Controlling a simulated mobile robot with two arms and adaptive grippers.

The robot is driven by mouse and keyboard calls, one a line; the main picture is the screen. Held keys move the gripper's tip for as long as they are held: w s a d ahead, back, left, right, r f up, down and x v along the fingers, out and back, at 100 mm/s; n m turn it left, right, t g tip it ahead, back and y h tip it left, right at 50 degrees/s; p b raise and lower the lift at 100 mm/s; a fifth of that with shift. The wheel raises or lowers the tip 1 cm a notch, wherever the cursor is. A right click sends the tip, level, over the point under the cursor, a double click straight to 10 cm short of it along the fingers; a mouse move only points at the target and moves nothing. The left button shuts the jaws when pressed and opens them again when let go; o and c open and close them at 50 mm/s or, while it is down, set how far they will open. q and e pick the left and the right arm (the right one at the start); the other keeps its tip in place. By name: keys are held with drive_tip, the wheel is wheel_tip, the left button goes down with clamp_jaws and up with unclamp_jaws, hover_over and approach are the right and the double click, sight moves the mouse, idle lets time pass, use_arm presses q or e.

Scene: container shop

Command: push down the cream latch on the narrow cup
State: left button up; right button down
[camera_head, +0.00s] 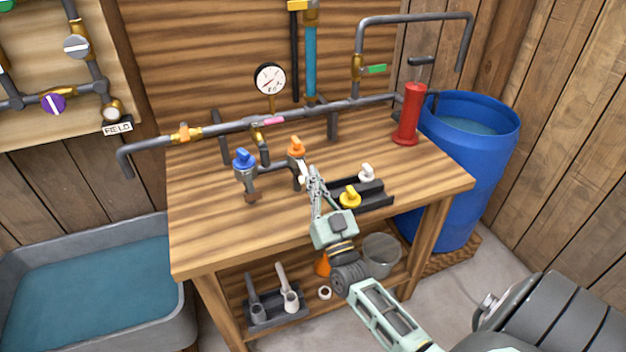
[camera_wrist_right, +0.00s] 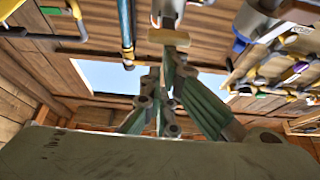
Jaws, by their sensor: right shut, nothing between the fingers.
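A small cream latch (camera_head: 303,172) shows on the pipe fixture on the workbench, just left of my right gripper's tips. It hangs beside the grey cup-like end (camera_head: 297,182) under the orange knob, which I take to be the narrow cup; my gripper is close to it. In the right wrist view the cream latch (camera_wrist_right: 168,37) is a short bar just beyond my fingertips, with a grey cylinder (camera_wrist_right: 168,10) behind it. My right gripper (camera_head: 313,172) is shut and empty; it also shows in the wrist view (camera_wrist_right: 168,66). I cannot tell whether it touches the latch. My left gripper is not in view.
A blue knob (camera_head: 245,159) and an orange knob (camera_head: 296,147) top the fixture. A dark tray (camera_head: 376,202) with yellow and white-topped pieces lies to the right. A red cylinder (camera_head: 409,115) stands farther back. A long pipe (camera_head: 225,128) crosses behind. The bench's front left is clear.

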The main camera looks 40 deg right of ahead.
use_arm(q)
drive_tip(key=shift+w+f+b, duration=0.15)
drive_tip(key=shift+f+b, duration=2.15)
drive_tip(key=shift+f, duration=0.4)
use_arm(e)
drive_tip(key=shift+w+d+f, duration=0.1)
drive_tip(key=shift+w+f, duration=0.1)
drive_tip(key=shift+f, duration=0.9)
drive_tip(key=shift+w+f, duration=0.25)
drive_tip(key=shift+f, duration=0.8)
drive_tip(key=shift+w+d+f, duration=0.1)
drive_tip(key=shift+w+f, duration=0.1)
drive_tip(key=shift+f, duration=0.9)
drive_tip(key=shift+f, duration=0.1)
drive_tip(key=v, duration=1.2)
